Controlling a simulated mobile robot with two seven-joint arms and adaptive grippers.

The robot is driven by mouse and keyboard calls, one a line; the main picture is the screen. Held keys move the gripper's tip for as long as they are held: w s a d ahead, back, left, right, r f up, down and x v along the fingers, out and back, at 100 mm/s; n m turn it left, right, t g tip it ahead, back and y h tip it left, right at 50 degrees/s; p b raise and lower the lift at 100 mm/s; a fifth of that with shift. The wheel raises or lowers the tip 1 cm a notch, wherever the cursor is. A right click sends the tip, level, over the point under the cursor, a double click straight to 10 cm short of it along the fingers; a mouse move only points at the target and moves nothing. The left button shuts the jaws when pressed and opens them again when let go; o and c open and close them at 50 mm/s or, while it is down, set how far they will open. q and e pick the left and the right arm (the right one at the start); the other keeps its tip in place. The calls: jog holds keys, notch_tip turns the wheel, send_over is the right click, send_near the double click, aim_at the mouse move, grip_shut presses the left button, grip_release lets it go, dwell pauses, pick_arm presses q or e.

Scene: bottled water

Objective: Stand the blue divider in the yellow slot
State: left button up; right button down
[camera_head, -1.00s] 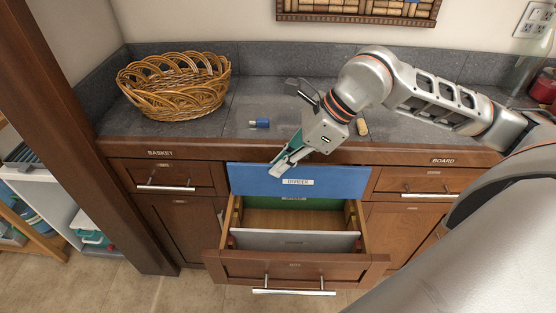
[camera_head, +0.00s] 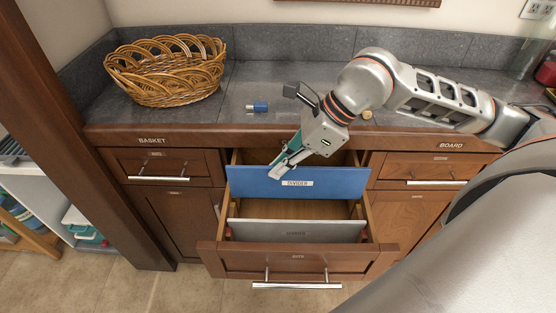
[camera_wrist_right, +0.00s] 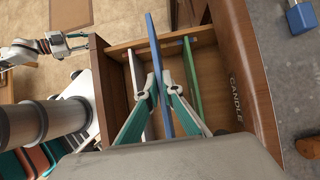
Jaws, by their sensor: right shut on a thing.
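The blue divider (camera_head: 338,184) is upright across the open drawer (camera_head: 222,257) in the head view, its label facing front. My right gripper (camera_head: 281,166) is shut on its top edge near the middle. In the right wrist view the fingers (camera_wrist_right: 158,91) pinch the blue divider (camera_wrist_right: 157,60) between a pale divider and a green one. Its lower edge reaches about the level of the drawer's sides; I cannot tell whether it touches them. The yellow slot cannot be clearly made out. My left gripper (camera_wrist_right: 72,43) shows small at the wrist view's left; its jaws are unclear.
The grey divider (camera_head: 340,233) stands near the drawer front. A green divider (camera_wrist_right: 193,85) stands behind the blue one. A wicker basket (camera_head: 165,72) and a small blue object (camera_head: 258,107) are on the grey counter. The shut drawers flank the open one.

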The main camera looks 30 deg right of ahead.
pick_arm(q)
jog(key=shift+w+a+r, duration=0.15)
jog(key=shift+w+r, duration=0.05)
jog(key=shift+w, duration=0.25)
pick_arm(e)
jog(key=shift+f, duration=0.2)
pick_arm(q)
jog(key=shift+f, duration=0.1)
jog(key=shift+s+f, duration=0.35)
jog(key=shift+s, duration=0.25)
jog(key=shift+w+r, duration=0.1)
jog(key=shift+w, duration=0.3)
jog(key=shift+s+f+b, duration=0.1)
jog(key=shift+f+b, duration=0.1)
jog(key=shift+b, duration=0.15)
jog(key=shift+s+f, duration=0.15)
jog(key=shift+s, duration=0.2)
